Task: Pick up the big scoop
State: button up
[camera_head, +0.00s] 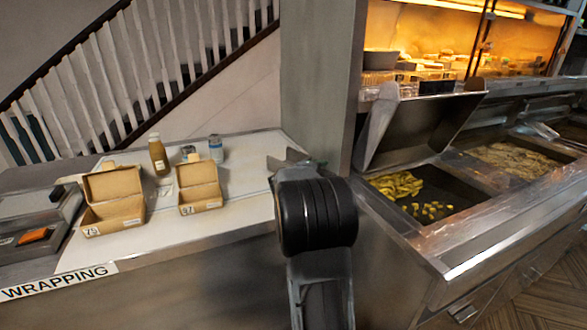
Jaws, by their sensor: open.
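I cannot make out a big scoop for certain. A large folded steel piece (425,125) stands tilted at the left end of the frying range, behind the bin of fried food; I cannot tell whether it is a scoop or a part of the range. My gripper (292,163) is open over the right end of the white counter, near the grey pillar. It is seen from behind, and my dark wrist hides much of it. Nothing shows between its fingers.
The white wrapping counter (235,212) holds two open cartons, (114,200) and (199,190), a brown bottle (158,155) and a can (216,148). A grey pillar (316,80) stands behind my gripper. Fried food (398,185) lies in the range's bin.

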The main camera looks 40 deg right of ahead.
jog(key=shift+d, duration=0.25)
jog(key=shift+c, duration=0.2)
grip_shut()
dwell(0.4)
